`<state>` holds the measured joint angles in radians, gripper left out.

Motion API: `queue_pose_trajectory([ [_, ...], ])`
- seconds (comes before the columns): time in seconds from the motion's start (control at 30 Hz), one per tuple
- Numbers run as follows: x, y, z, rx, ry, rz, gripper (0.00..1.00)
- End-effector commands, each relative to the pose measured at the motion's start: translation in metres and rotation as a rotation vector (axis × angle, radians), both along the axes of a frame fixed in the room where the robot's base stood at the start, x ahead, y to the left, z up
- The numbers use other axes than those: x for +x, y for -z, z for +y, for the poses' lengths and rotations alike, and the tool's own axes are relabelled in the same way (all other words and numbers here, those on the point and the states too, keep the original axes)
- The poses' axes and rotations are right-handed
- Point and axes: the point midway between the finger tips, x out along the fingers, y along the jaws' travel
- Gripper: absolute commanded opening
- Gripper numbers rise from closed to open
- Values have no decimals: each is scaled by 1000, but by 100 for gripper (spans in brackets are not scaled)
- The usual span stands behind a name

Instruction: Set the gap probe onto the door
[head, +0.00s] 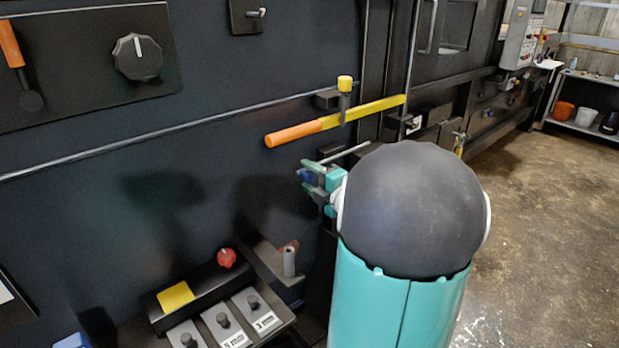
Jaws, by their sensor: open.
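Three grey plates with dark knobs, which look like gap probes (258,313), lie side by side in a dark tray at the bottom; two carry white labels with small mm markings. A large dark panel (230,75), which seems to be the door or the compactor wall beside it, fills the left and middle. An orange and yellow lever (345,119) lies across the seam at its right. My gripper (308,177) is open, small in view, in front of the dark wall below the lever. My arm hides part of it, and I see nothing clearly held.
A red knob (227,258), a yellow block (176,297) and a grey upright cylinder (289,261) are around the tray. A dial (138,57) and an orange handle (11,44) are at upper left. Clear floor (545,210) lies to the right, with shelves behind.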

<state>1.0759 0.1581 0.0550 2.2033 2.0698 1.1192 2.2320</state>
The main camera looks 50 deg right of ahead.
Motion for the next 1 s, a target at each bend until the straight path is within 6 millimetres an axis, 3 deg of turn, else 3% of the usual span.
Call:
queue_pose_trajectory([
  [0.3,4,0,0,0,0,0,49],
  [0.57,4,0,0,-1,0,0,0],
  [0.77,3,0,-8,0,2,-1,0],
  [1.0,-2,0,-54,-1,2,-1,0],
])
